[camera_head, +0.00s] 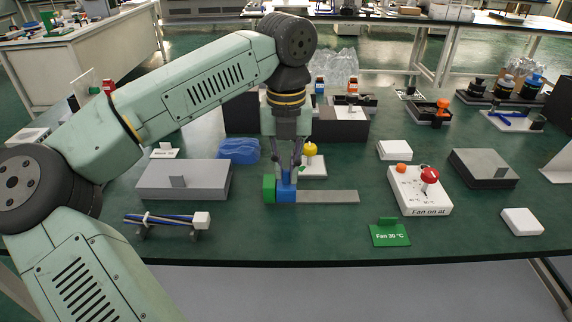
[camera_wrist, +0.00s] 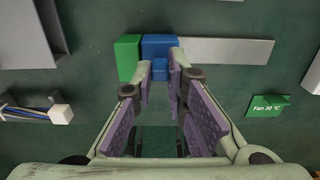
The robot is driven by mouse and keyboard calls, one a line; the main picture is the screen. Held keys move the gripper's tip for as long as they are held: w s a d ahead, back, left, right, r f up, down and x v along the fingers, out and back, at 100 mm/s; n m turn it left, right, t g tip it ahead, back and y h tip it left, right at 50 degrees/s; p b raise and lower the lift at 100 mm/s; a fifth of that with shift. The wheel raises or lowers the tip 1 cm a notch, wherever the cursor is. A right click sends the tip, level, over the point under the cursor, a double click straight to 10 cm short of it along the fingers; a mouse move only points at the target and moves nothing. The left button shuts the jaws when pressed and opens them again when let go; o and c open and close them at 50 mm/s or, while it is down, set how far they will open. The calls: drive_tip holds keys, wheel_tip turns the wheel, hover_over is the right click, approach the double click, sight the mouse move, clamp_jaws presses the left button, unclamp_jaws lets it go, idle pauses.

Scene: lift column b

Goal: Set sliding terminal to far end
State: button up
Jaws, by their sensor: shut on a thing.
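The sliding terminal is a blue block (camera_head: 286,191) with a small raised knob, sitting on a flat grey rail (camera_head: 330,197). It is at the rail's left end, beside a green block (camera_head: 269,188). The bare rail runs to the right of it. My gripper (camera_head: 287,170) points down from above, shut on the blue block's knob. The wrist view shows the knob (camera_wrist: 160,66) between my fingertips, with the green block (camera_wrist: 128,57) to its left and the rail (camera_wrist: 225,50) to its right.
A grey box (camera_head: 200,183) and a cable holder (camera_head: 165,220) stand to the left. A yellow button box (camera_head: 312,165) is close behind the rail. A white box with a red button (camera_head: 420,190) and a green sign (camera_head: 390,234) are to the right. The rail's right side is clear.

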clamp_jaws()
drive_tip(key=d, duration=0.9)
drive_tip(key=shift+d+b, duration=0.2)
drive_tip(key=shift+b, duration=0.1)
drive_tip(key=o, duration=0.6)
unclamp_jaws()
drive_tip(key=shift+d, duration=0.15)
drive_tip(key=shift+o, duration=0.6)
drive_tip(key=shift+r, duration=0.15)
wheel_tip(320, 180, up, 12)
